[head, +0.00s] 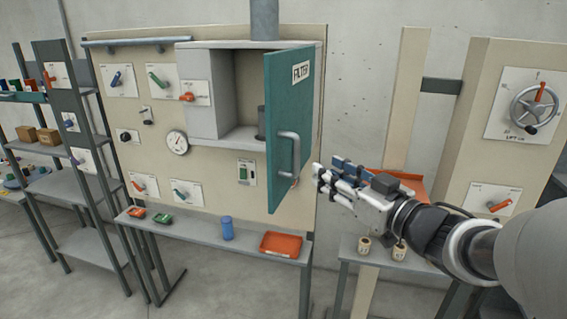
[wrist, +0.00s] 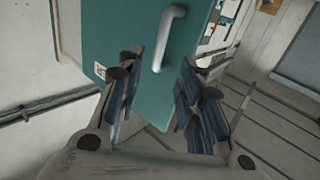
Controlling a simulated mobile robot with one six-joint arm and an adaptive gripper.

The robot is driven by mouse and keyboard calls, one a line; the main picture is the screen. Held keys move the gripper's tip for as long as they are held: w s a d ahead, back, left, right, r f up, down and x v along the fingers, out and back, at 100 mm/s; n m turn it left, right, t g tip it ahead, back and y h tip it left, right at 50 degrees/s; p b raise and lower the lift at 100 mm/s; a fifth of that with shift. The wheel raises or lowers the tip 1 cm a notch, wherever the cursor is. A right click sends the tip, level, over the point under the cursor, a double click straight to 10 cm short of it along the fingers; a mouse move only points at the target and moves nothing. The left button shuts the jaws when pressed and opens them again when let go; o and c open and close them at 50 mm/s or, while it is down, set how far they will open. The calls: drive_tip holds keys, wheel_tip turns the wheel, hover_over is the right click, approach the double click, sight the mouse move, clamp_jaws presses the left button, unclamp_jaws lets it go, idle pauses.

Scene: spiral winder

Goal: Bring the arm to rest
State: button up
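My gripper (head: 335,175) is held out to the right of the teal filter door (head: 288,118) in the head view. In the wrist view, my gripper (wrist: 160,100) has its two blue-padded fingers spread apart with nothing between them. The door (wrist: 125,40) and its grey handle (wrist: 168,38) lie beyond the fingertips. The handle also shows in the head view (head: 291,152). The door stands swung open from the cabinet (head: 203,90). Whether the fingers touch the door cannot be told, but no grip on the handle shows.
A shelf (head: 190,228) below the panel holds a blue cylinder (head: 227,228), a red tray (head: 281,244) and small green and red items. A bench on the right bears an orange tray (head: 412,187) and two small spools (head: 364,245) under my arm. A handwheel panel (head: 520,110) stands at the right.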

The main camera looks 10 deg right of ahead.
drive_tip(key=s+d+f+m+g+h+b, duration=0.1)
drive_tip(key=s+d+f+m+h+b, duration=0.2)
drive_tip(key=f+b, duration=0.4)
drive_tip(key=s+d+f+m+g+h+b, duration=0.1)
drive_tip(key=s+f+g+h+b, duration=0.25)
drive_tip(key=f, duration=0.55)
drive_tip(key=s+d+f+m+t+h+b, duration=0.1)
drive_tip(key=s+d+f+m+h+b, duration=0.1)
drive_tip(key=f+h+b, duration=0.45)
drive_tip(key=s+a+f+g+y+b, duration=0.1)
drive_tip(key=s+a+f+g+b, duration=0.1)
drive_tip(key=s+f, duration=0.4)
drive_tip(key=s+a+f+g+y+b, duration=0.2)
drive_tip(key=s+a+f+g+b, duration=0.1)
drive_tip(key=s+f+b, duration=0.3)
drive_tip(key=s+a+f+g+y+b, duration=0.1)
drive_tip(key=s+a+f+g+b, duration=0.2)
drive_tip(key=s+f, duration=0.3)
wheel_tip(320, 180, down, 4)
drive_tip(key=shift+s+a+r+n+y+b, duration=0.1)
drive_tip(key=shift+s+a+n+y+b, duration=0.2)
drive_tip(key=shift+s+a+y+b, duration=0.15)
